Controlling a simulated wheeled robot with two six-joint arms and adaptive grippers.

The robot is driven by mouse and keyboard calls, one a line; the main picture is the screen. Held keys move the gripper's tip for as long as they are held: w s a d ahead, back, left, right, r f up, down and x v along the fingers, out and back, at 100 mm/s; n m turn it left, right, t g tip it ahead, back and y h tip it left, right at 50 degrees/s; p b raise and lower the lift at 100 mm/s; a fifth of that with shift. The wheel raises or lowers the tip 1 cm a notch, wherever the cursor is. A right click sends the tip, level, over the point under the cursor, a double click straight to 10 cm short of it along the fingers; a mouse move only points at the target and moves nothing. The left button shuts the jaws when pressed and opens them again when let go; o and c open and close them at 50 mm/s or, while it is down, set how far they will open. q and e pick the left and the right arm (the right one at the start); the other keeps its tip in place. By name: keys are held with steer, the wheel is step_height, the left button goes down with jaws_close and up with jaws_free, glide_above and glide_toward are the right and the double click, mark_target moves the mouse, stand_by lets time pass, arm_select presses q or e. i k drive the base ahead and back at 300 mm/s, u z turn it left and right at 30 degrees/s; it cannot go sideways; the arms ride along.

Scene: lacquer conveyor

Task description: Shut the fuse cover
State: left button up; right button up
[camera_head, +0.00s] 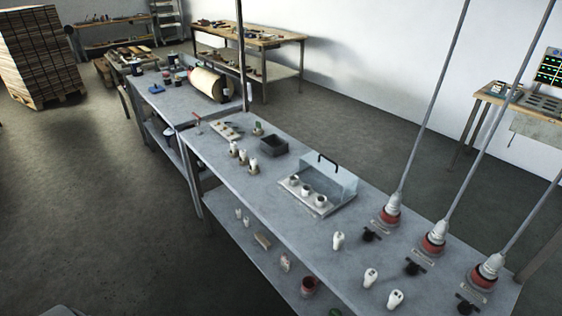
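The clear fuse cover (342,184) with a black handle (327,159) stands raised along the back of a pale fuse base (309,208) on the grey workbench (280,205). Its handle is at the upper edge. Three white fuses (306,190) sit in a row on the base, in front of the clear panel, and look uncovered from the front. The exact tilt of the cover is hard to tell because it is see-through. Neither of my grippers is in view.
Three red-based connectors on grey poles (434,240) stand right of the fuse base. A dark open box (274,146) and several small white-topped parts (243,157) stand to the left. Bare bench lies before the base.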

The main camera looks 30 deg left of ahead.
mark_target(311, 156)
steer(key=u, duration=0.6)
steer(key=k, duration=0.5)
steer(key=u, duration=1.4)
steer(key=i, duration=1.1)
steer(key=z, duration=1.85)
